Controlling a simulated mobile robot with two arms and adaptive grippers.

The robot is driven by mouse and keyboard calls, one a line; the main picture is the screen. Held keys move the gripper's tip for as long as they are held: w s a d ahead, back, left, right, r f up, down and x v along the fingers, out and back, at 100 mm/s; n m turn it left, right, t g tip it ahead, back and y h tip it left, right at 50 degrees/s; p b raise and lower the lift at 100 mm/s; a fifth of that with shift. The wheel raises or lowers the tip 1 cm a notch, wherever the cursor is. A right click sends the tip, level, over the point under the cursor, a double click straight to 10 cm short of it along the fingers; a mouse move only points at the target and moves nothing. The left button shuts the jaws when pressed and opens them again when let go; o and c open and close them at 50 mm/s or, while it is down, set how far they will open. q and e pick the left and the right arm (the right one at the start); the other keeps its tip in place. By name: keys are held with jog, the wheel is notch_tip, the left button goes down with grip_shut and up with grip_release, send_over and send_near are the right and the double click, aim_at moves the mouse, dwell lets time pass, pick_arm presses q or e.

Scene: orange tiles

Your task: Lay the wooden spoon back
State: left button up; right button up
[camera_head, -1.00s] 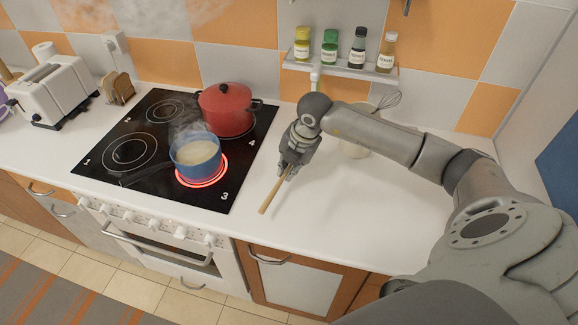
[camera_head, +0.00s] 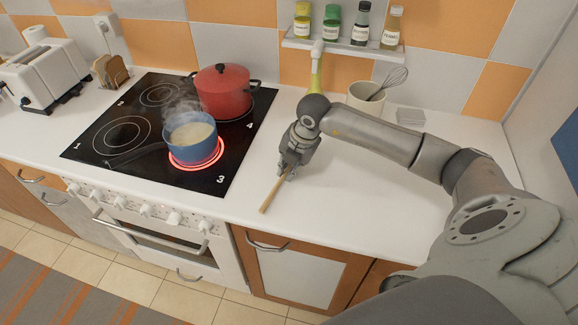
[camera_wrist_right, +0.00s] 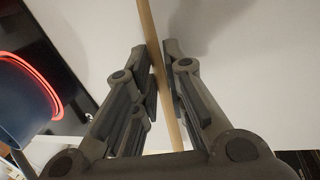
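The wooden spoon (camera_head: 272,194) shows as a thin light-brown handle slanting down to the left from my right gripper (camera_head: 286,174). My right gripper is shut on it, over the white counter right of the stove. In the right wrist view the spoon (camera_wrist_right: 148,28) runs between the two fingers (camera_wrist_right: 160,75). The spoon's other end is hidden by the gripper. I cannot tell whether the spoon touches the counter. My left gripper is in neither view.
A blue pot (camera_head: 192,147) steams on a glowing burner left of the gripper. A red lidded pot (camera_head: 222,92) stands behind it. A mug (camera_head: 362,97) with a whisk (camera_head: 389,82) and a small grey block (camera_head: 411,116) stand behind my arm. The front counter is clear.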

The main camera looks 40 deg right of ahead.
jog(key=o, duration=0.5)
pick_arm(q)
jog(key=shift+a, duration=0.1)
pick_arm(e)
jog(key=shift+r, duration=0.1)
jog(key=v, duration=1.2)
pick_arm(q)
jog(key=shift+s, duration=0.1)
pick_arm(e)
jog(key=shift+s, duration=0.1)
